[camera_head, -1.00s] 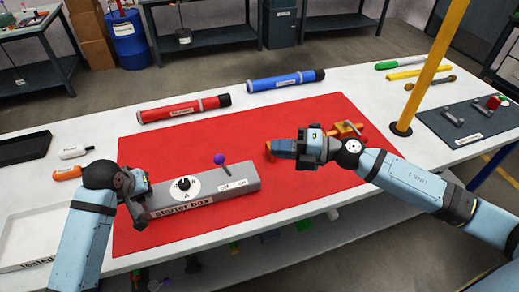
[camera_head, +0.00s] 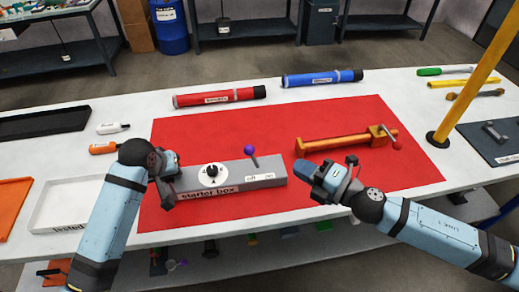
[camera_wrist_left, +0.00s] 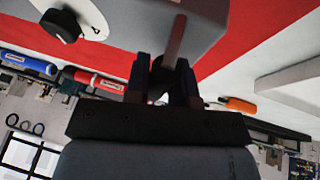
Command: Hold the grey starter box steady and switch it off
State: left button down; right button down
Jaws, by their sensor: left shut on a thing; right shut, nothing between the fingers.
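The grey starter box (camera_head: 222,187) lies on the red mat, with a dial (camera_head: 211,171) on top. Its lever has a purple knob (camera_head: 250,150) and leans left, above two small labels. My left gripper (camera_head: 170,178) is at the box's left end. In the left wrist view, my left gripper (camera_wrist_left: 168,85) is shut on a thin brownish bar (camera_wrist_left: 175,42) at the grey box (camera_wrist_left: 190,10). My right gripper (camera_head: 310,182) is shut and empty, to the right of the box and apart from it and the lever.
An orange clamp-like tool (camera_head: 345,142) lies on the red mat (camera_head: 205,130) behind my right gripper. Red (camera_head: 218,96) and blue (camera_head: 320,78) cylinders lie behind the mat. A yellow post (camera_head: 470,80) stands at right; a white tray (camera_head: 45,222) is at left.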

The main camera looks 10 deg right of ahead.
notch_tip(320, 180, down, 2)
jog(key=s+f+m+h, duration=0.1)
jog(key=s+h, duration=0.1)
jog(key=h, duration=0.1)
send_near(253, 153)
jog(key=x, duration=0.7)
jog(key=shift+w+a+f, duration=0.15)
jog(key=shift+w, duration=0.15)
jog(key=shift+w+a+f, duration=0.1)
jog(key=shift+w+a, duration=0.1)
jog(key=shift+a, duration=0.25)
jog(key=shift+w+a, duration=0.15)
jog(key=shift+a, duration=0.35)
pick_arm(q)
jog(key=shift+d, duration=0.15)
pick_arm(e)
jog(key=shift+s, duration=0.1)
jog(key=v, duration=1.4)
jog(key=shift+r+t, duration=0.3)
